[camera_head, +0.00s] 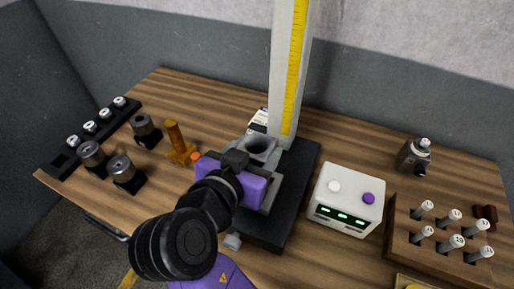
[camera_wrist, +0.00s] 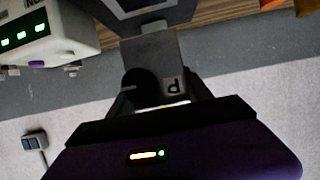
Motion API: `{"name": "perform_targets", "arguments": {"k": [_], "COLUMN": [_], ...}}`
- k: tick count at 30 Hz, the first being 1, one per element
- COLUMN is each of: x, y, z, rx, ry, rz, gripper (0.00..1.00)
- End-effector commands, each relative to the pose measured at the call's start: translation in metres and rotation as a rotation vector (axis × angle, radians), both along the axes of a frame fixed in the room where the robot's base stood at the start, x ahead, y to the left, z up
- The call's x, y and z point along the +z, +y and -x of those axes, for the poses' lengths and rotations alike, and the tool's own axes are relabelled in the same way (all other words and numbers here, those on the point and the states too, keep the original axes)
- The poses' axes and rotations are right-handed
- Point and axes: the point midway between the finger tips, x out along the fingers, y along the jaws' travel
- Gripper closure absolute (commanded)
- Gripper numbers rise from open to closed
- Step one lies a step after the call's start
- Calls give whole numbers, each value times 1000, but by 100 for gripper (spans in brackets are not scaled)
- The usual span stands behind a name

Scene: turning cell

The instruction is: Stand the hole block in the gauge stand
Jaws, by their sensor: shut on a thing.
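The hole block (camera_wrist: 152,58) is grey, with a dark round hole and a black letter on its face. In the wrist view my gripper (camera_wrist: 158,106) is shut on its near end. The block's far end meets or overlaps the dark frame (camera_wrist: 145,18) of the stand; I cannot tell if it is inside. In the head view the gauge stand has a dark base (camera_head: 300,185), a tall pale column with a yellow scale (camera_head: 295,60) and a grey holder (camera_head: 262,147). My purple gripper is just in front of this holder and largely hides the block.
A white box with green displays (camera_head: 347,200) stands right of the stand. A wooden rack (camera_head: 398,225) with several white-topped pins is at far right. A brass-coloured post (camera_head: 176,140), several metal cylinders and a black strip (camera_head: 62,165) are at left. Bare wood shows at front left.

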Motion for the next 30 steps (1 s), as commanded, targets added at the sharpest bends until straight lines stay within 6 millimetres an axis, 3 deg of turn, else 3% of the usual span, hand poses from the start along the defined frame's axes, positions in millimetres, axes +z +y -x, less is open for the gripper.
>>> {"name": "perform_targets", "arguments": {"k": [30], "x": [-49], "y": [0], "z": [-1], "rx": [0], "ry": [-8], "rz": [-2], "gripper": [100]}}
